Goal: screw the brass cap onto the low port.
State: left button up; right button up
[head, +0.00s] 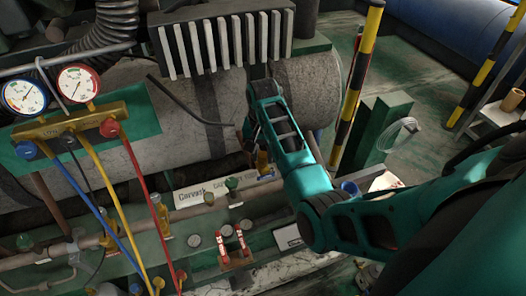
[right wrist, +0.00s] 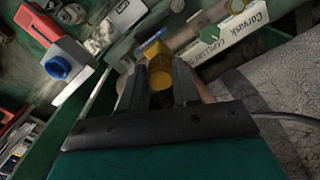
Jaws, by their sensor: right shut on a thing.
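In the right wrist view my right gripper (right wrist: 159,84) is shut on the brass cap (right wrist: 160,74), a short golden cylinder between the two dark fingers. A yellow-brass fitting (right wrist: 155,48) on the pipe run is directly beyond the cap; I cannot tell whether it is the low port, or whether cap and fitting touch. In the head view my right arm reaches down to the pipe run near the white "Carvask" label (head: 203,192), and a bit of yellow brass (head: 263,160) shows by the fingers. The fingertips are mostly hidden there. My left gripper is not in view.
A gauge manifold (head: 72,124) with blue, yellow and red hoses hangs at left. A finned grey block (head: 220,42) is above my right arm. A striped post (head: 357,85) stands to the right. A box with a blue knob (right wrist: 57,67) is left of the gripper.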

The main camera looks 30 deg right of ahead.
jog(key=shift+f, duration=0.15)
jog(key=shift+m+p, duration=0.35)
jog(key=shift+m, duration=1.45)
